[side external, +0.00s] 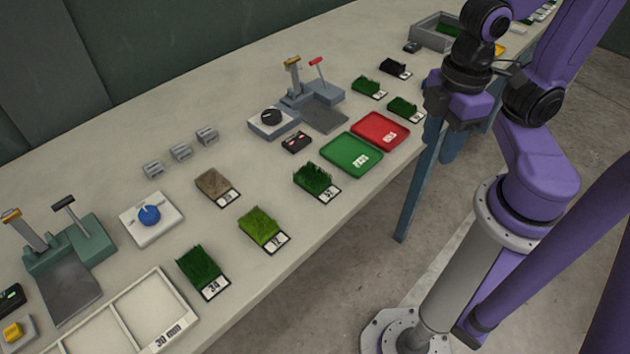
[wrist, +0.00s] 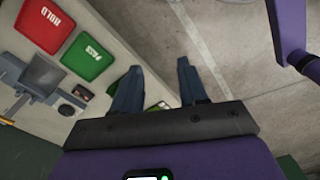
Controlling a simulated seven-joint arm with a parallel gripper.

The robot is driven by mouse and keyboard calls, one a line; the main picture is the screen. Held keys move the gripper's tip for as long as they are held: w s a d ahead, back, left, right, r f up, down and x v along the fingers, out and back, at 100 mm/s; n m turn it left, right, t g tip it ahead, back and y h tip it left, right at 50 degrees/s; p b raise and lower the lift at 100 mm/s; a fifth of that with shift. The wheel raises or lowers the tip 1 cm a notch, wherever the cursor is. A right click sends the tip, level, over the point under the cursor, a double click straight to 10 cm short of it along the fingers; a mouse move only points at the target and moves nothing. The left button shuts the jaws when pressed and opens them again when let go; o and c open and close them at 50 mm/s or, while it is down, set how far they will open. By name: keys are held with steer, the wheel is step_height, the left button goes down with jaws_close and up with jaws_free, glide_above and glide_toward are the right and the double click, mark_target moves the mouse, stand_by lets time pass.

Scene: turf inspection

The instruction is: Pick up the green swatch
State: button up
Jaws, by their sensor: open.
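Several green turf swatches with white number labels lie on the bench in the side view: a dark one (side external: 198,264) marked 34, a lighter yellow-green one (side external: 260,223), a dark one (side external: 314,178) near the green tray, and two smaller-looking ones (side external: 367,85) (side external: 404,105) farther back. The frames do not show which one the task means. My gripper (side external: 444,148) hangs past the bench's front edge at the right, apart from all the swatches. In the wrist view my gripper (wrist: 158,82) is open and empty, its fingers wide apart over the bench edge and floor.
A green PASS tray (side external: 352,154) and red HOLD tray (side external: 380,131) lie near the front edge. A brown swatch (side external: 216,186), black swatch (side external: 395,67), blue-knobbed block (side external: 150,215), green lever press (side external: 65,255) and white divided frame (side external: 128,325) stand around. Bare bench separates them.

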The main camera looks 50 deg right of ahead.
steer(key=shift+o, duration=0.3)
steer(key=o, duration=0.8)
